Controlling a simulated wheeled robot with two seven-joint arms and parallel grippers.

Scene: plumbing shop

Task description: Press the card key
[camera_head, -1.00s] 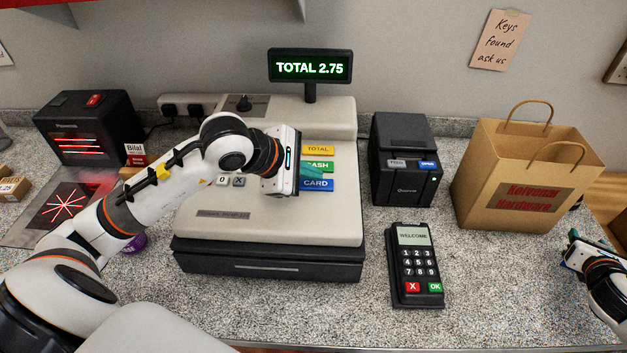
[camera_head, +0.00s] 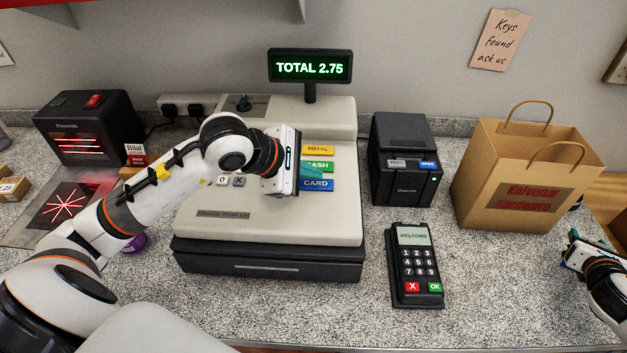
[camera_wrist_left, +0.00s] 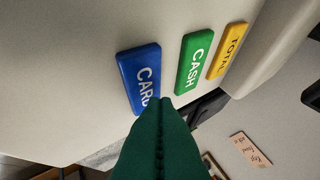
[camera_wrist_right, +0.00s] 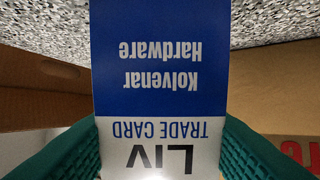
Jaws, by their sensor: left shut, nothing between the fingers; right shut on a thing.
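The blue CARD key (camera_head: 317,185) is on the cash register's sloped top, below the green CASH key (camera_head: 320,166) and the yellow TOTAL key (camera_head: 318,150). My left gripper (camera_head: 312,172) is shut and empty, its green fingertips at the CARD key. In the left wrist view the fingertips (camera_wrist_left: 165,102) overlap the corner of the CARD key (camera_wrist_left: 140,72); I cannot tell whether they touch it. My right gripper (camera_head: 574,240) is at the far right. In the right wrist view its fingers (camera_wrist_right: 160,135) are shut on a blue and white trade card (camera_wrist_right: 160,75).
The register display (camera_head: 310,67) reads TOTAL 2.75. A card terminal (camera_head: 415,265) showing WELCOME lies right of the register (camera_head: 270,225). A black printer (camera_head: 403,160) and a paper bag (camera_head: 490,185) stand behind it. A scanner (camera_head: 90,128) stands at the left.

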